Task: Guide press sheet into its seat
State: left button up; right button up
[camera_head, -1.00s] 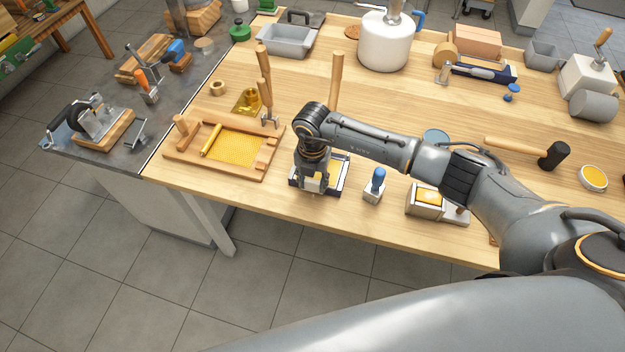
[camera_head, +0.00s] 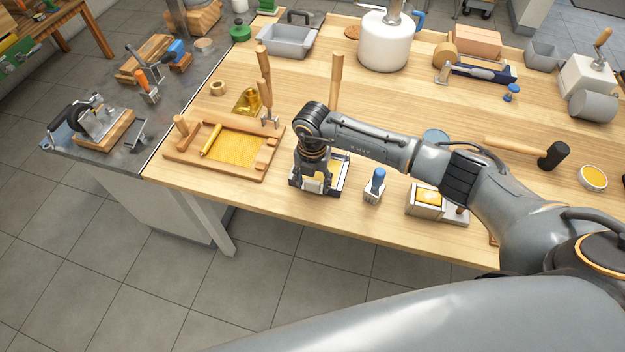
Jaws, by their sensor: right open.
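My right gripper (camera_head: 314,186) points down over a small dark-rimmed tray (camera_head: 345,176) near the table's front edge. Its fingers are spread, with a pale block (camera_head: 312,184) showing between or just behind them; I cannot tell whether they touch it. A yellow patch shows inside the tray, partly hidden by the gripper. To the left, a wooden frame (camera_head: 220,172) lies flat and holds a yellow honeycomb-patterned sheet (camera_head: 238,150) with a yellow roll (camera_head: 211,140) at its left side. I cannot tell which yellow piece is the press sheet. My left gripper is out of view.
A blue-handled tool (camera_head: 376,184) stands close right of the tray. An upright wooden rod (camera_head: 335,82) stands behind my right arm, and a mallet (camera_head: 552,155) lies at right. Bare wood lies around the back middle.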

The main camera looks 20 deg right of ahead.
jog(key=shift+r+p, duration=1.2)
jog(key=shift+r, duration=0.45)
jog(key=o, duration=0.6)
jog(key=shift+c, duration=0.2)
jog(key=o, duration=0.4)
